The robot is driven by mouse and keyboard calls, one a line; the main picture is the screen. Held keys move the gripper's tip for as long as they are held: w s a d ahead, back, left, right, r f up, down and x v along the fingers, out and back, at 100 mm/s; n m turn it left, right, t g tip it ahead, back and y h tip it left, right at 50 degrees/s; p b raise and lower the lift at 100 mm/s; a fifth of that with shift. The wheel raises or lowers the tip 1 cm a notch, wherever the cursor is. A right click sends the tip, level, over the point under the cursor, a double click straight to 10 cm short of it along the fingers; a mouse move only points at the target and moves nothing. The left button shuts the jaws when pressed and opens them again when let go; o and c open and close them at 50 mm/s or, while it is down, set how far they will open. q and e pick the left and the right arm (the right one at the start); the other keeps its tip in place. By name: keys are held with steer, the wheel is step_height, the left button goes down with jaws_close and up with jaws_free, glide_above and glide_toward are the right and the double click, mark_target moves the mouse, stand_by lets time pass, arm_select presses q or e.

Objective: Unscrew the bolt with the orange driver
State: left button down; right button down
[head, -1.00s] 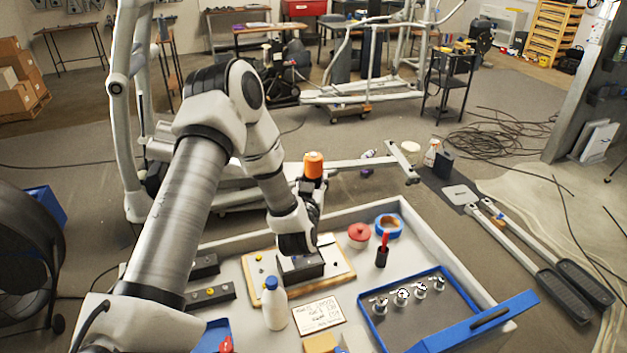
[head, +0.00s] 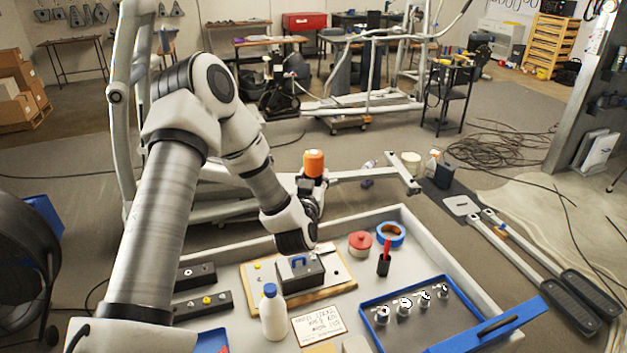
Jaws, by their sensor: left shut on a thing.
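My left arm comes in from the left, and its left gripper (head: 311,190) is up above the far wall of the white tray. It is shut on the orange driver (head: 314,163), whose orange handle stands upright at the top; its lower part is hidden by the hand. Below and in front of the hand, a dark block (head: 302,278) with a blue loop lies on a wooden board (head: 338,270) in the tray. The driver is clear of the block. I cannot make out for certain which small part is the bolt. My right gripper is not in view.
The white tray (head: 440,240) also holds a white bottle with a blue cap (head: 273,314), a red-lidded pot (head: 360,244), blue tape (head: 391,234), a black cup with a red item (head: 384,264), dark strips (head: 205,303) and a blue-rimmed tray (head: 463,333) with several metal knobs.

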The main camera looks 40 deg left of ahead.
arm_select(q)
steer(key=shift+f+b, duration=2.65)
steer(key=shift+f, duration=0.9)
steer(key=shift+r, duration=0.2)
step_height(320, 180, up, 9)
steer(key=p, duration=0.8)
steer(key=shift+f, duration=0.1)
